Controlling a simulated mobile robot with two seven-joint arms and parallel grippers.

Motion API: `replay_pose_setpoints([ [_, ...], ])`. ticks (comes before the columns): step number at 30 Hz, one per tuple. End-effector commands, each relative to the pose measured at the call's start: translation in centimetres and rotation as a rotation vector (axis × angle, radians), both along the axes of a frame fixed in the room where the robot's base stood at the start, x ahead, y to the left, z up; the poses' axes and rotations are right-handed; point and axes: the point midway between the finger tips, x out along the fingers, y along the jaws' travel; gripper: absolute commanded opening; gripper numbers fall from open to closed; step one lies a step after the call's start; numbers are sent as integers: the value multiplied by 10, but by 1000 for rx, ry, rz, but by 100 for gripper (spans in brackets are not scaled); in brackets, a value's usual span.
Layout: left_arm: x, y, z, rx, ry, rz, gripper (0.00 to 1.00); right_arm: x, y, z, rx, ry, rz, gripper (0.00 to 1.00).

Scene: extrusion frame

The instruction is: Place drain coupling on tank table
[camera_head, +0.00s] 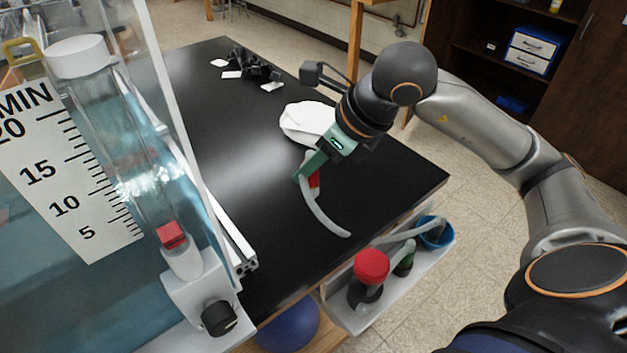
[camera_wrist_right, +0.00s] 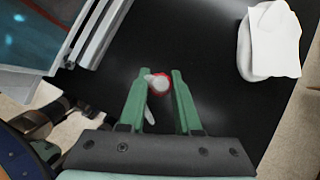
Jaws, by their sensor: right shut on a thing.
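The drain coupling, a red piece (camera_head: 315,182) with a pale curved hose (camera_head: 326,220), is at the black tank table (camera_head: 225,150), right of the tank. My right gripper (camera_head: 308,172) points down and is shut on the red piece. In the right wrist view the red and white end of the coupling (camera_wrist_right: 160,84) sits between the green fingers of the right gripper (camera_wrist_right: 163,82). Whether the hose touches the table top cannot be told. My left gripper is not in view.
A water tank (camera_head: 120,170) with a scale stands left. A white cloth-like bundle (camera_head: 307,122) lies beyond the gripper. Dark parts and white cards (camera_head: 250,68) lie at the far end. A grey side tray (camera_head: 345,312) with a red-capped bottle (camera_head: 371,267) is at the table's near edge.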

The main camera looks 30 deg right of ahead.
Motion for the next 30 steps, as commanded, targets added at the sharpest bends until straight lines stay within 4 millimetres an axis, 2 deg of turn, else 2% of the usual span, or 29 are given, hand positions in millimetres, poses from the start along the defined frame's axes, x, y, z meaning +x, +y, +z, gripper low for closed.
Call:
replay_pose_setpoints([
  [2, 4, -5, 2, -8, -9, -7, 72, 6, -8, -13, -2, 4, -4, 0],
  [10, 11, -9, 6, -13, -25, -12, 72, 17, -19, -32, -1, 3, -2, 0],
  [16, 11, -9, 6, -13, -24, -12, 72, 16, -17, -55, -1, 2, 0, 0],
  [25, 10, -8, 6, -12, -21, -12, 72, 17, -17, -58, 0, -2, 1, 0],
  [29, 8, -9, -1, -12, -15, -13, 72, 17, -17, -62, -1, -2, 0, 0],
  [30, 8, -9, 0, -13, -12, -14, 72, 17, -17, -61, 0, -1, -1, 34],
])
